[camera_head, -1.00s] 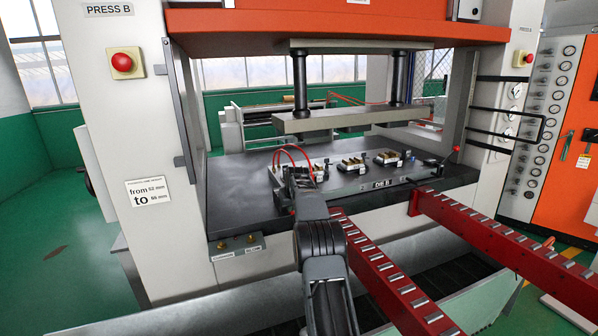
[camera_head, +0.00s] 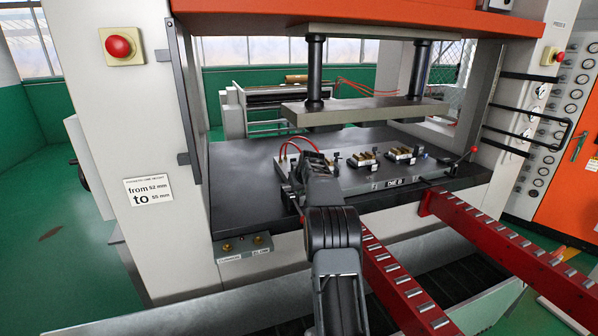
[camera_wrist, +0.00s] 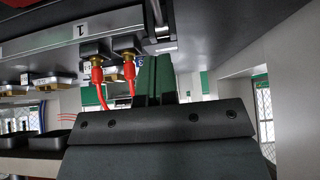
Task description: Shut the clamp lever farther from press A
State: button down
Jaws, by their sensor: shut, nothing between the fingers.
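The die plate marked DIE B (camera_head: 395,182) lies on the dark press bed (camera_head: 240,190). A clamp lever with a red knob (camera_head: 474,150) stands tilted up at the die's right end. A lever at the left end cannot be made out; my arm covers that area. My gripper (camera_wrist: 155,78) is shut and empty in the wrist view, beside the die's end. Two brass fittings with red hoses (camera_wrist: 113,72) are just left of it. In the head view my gripper (camera_head: 316,180) is at the die's left end, its fingertips hidden.
Red roller rails (camera_head: 395,285) run from the bed's front edge toward me. The raised press plate (camera_head: 365,112) hangs above the die. A white press column (camera_head: 110,150) stands at left. Hoses (camera_head: 290,150) arch by my gripper. The bed's left part is bare.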

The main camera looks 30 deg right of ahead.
notch_tip(320, 180, up, 14)
jog(key=p, duration=1.1)
jog(key=shift+f+p, duration=0.2)
jog(key=shift+p, duration=0.1)
jog(key=s+a+f+m+g, duration=0.1)
jog(key=s+a+f+g, duration=0.15)
jog(key=f, duration=0.35)
jog(key=s+a+r+n+b, duration=0.1)
jog(key=s+a+r+n, duration=0.1)
jog(key=s+a, duration=1.2)
jog(key=s+a+r+n+y+b, duration=0.1)
jog(key=s+a+b, duration=0.1)
jog(key=s+a, duration=1.3)
jog(key=s, duration=0.4)
jog(key=shift+s+a+r+n+y, duration=0.2)
jog(key=shift+a+r+n+y, duration=0.1)
jog(key=shift+r+n, duration=0.1)
